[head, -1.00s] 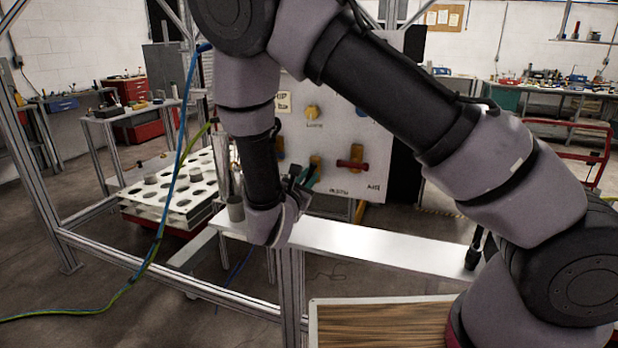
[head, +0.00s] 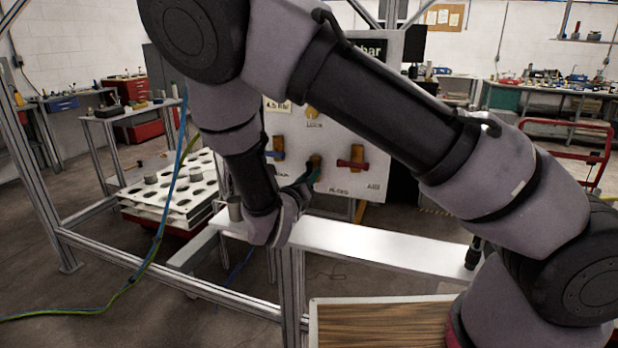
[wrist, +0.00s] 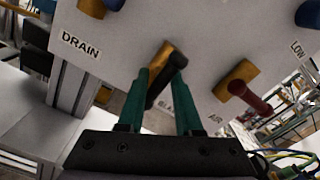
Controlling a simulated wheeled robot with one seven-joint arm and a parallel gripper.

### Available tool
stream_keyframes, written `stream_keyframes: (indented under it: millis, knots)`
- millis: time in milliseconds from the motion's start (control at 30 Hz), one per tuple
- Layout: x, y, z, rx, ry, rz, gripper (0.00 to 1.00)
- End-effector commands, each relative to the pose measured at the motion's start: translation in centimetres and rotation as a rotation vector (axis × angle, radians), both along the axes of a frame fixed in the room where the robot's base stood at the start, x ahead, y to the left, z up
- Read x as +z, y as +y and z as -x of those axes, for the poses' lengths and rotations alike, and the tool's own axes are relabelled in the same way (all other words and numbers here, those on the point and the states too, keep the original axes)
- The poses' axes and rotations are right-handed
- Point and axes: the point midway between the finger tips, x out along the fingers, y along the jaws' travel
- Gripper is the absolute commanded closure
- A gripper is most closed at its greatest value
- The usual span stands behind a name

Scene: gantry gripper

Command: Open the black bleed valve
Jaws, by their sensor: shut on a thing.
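The handle slants from upper right to lower left in the wrist view. The label below it is partly hidden by the right finger. In the head view my gripper (head: 312,178) is at the lower part of the panel (head: 345,115), and the brass of the bleed valve (head: 315,160) shows just above the fingers.
A red-handled valve (head: 352,164) is close on the right, a blue-handled one (head: 275,154) on the left, and a yellow knob (head: 312,112) above. A white shelf (head: 370,243) runs below my wrist. A metal cup (head: 234,208) stands at its left end.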

Motion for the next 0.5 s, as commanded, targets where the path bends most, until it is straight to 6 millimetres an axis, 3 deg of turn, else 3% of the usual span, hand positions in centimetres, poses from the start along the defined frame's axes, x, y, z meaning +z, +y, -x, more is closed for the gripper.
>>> stream_keyframes:
  millis: [500]
  knots:
    - [-0.02,0.01,-0.02,0.001,0.036,0.099,1.0]
